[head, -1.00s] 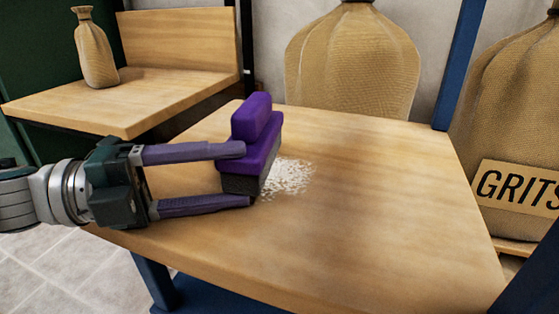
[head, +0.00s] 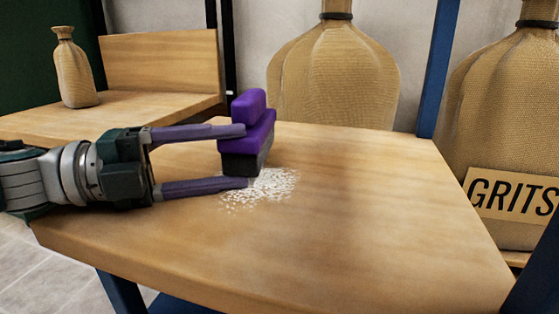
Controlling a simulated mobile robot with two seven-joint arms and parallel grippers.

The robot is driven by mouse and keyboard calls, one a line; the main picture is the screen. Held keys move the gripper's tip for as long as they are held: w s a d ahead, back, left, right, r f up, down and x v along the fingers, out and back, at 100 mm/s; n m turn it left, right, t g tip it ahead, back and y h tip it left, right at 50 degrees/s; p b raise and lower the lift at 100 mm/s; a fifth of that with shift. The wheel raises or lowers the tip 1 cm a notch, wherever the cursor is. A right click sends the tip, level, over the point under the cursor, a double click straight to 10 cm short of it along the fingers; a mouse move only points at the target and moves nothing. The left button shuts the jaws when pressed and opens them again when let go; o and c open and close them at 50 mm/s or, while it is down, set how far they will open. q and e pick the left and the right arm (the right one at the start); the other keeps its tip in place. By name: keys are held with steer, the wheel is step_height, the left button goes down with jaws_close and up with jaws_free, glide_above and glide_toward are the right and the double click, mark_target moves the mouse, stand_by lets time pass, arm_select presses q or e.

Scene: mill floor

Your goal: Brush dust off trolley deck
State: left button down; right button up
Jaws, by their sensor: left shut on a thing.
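The brush (head: 256,126) has a purple grip and body with dark bristles pointing down. My left gripper (head: 246,157) comes in from the left and is shut on the brush, one finger at its purple body and the other low by the bristles. A patch of white dust (head: 270,190) lies on the wooden trolley deck (head: 370,230), just below and in front of the brush. I cannot tell whether the bristles touch the deck. The lower finger hides a little of the dust. My right gripper is not in view.
A large tied sack (head: 335,75) stands behind the deck. A sack labelled GRITS (head: 500,130) stands at the right beyond a blue post (head: 438,70). A small sack (head: 75,70) sits on a wooden bench (head: 160,105) at back left. The deck's right side is clear.

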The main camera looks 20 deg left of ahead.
arm_select(q)
step_height(320, 180, up, 6)
steer(key=p, duration=0.5)
steer(key=shift+p, duration=0.35)
step_height(320, 180, up, 3)
steer(key=p, duration=0.2)
steer(key=shift+p, duration=0.4)
